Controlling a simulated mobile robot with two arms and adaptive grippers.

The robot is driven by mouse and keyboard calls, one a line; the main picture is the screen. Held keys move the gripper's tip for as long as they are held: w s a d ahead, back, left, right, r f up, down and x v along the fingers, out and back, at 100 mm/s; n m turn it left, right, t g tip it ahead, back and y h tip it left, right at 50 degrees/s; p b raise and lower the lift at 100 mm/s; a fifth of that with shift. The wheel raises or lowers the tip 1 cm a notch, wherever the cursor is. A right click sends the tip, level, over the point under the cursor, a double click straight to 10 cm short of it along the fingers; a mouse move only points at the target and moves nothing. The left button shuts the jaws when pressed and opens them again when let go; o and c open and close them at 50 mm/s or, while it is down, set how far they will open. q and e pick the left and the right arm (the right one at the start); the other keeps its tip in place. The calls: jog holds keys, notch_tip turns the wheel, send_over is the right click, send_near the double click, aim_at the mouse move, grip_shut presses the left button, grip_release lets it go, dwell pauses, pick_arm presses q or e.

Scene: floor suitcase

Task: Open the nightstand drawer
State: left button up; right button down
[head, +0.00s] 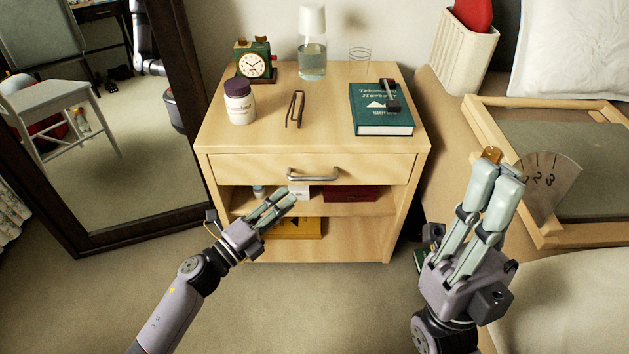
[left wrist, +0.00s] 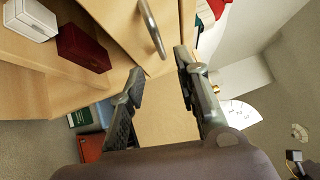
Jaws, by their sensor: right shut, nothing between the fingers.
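The wooden nightstand (head: 402,200) has one drawer (head: 240,168) at the top, with its front flush with the frame. A curved metal handle (head: 314,177) is fixed to the drawer front; it also shows in the left wrist view (left wrist: 153,30). My left gripper (head: 285,203) is in front of the open shelf, just below and left of the handle. In the left wrist view its fingers (left wrist: 160,78) are spread with nothing between them, and the handle lies beyond the tips. My right gripper (head: 498,172) is shut and empty, right of the nightstand.
On top stand a clock (head: 255,62), a jar (head: 240,103), a carafe (head: 312,60), a glass (head: 359,61), spectacles (head: 295,109) and a green book (head: 382,112). The shelf holds boxes (head: 350,193). A mirror (head: 188,95) leans left; a bed with a wooden tray (head: 485,125) is right.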

aim_at(314, 177)
pick_arm(q)
jog(key=b+x, duration=0.1)
jog(key=x, duration=0.8)
jog(key=shift+w+b, duration=0.15)
jog(key=shift+b, duration=0.2)
jog(key=shift+w+d, duration=0.3)
jog(key=shift+r, duration=0.1)
jog(key=c, duration=0.7)
grip_shut()
